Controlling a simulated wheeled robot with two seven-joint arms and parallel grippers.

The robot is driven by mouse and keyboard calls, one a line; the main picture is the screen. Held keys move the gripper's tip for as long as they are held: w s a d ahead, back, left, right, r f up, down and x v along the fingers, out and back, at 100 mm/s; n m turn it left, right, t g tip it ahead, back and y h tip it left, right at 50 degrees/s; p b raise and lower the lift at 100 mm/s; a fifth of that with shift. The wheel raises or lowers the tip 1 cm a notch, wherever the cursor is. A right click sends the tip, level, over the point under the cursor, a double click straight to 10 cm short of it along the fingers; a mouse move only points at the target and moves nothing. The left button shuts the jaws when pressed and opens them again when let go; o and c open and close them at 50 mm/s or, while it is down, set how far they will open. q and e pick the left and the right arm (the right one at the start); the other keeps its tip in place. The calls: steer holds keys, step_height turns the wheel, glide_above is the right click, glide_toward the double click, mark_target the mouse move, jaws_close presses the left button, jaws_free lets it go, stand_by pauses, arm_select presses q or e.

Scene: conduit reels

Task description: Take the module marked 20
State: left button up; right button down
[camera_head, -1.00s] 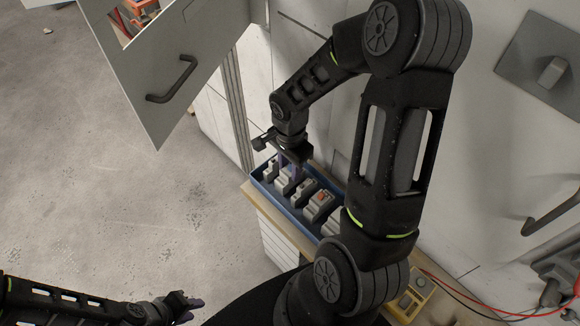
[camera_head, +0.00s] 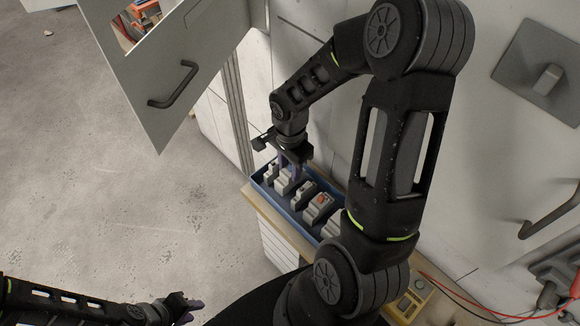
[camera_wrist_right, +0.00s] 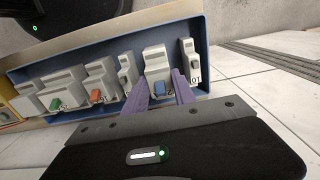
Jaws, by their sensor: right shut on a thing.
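Several grey-white modules stand in a row in a blue tray (camera_head: 301,222), also seen in the right wrist view (camera_wrist_right: 208,62). My right gripper (camera_head: 287,166) reaches down over the tray's far-left end.
The tray lies on a wooden-edged bench (camera_head: 262,207) against a pale cabinet wall. A grey door with a dark handle (camera_head: 173,84) hangs open at upper left. A yellow device (camera_head: 412,300) and red and black leads are at lower right. The floor at left is clear.

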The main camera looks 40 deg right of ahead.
steer(key=shift+r+p, duration=1.95)
steer(key=shift+r, duration=1)
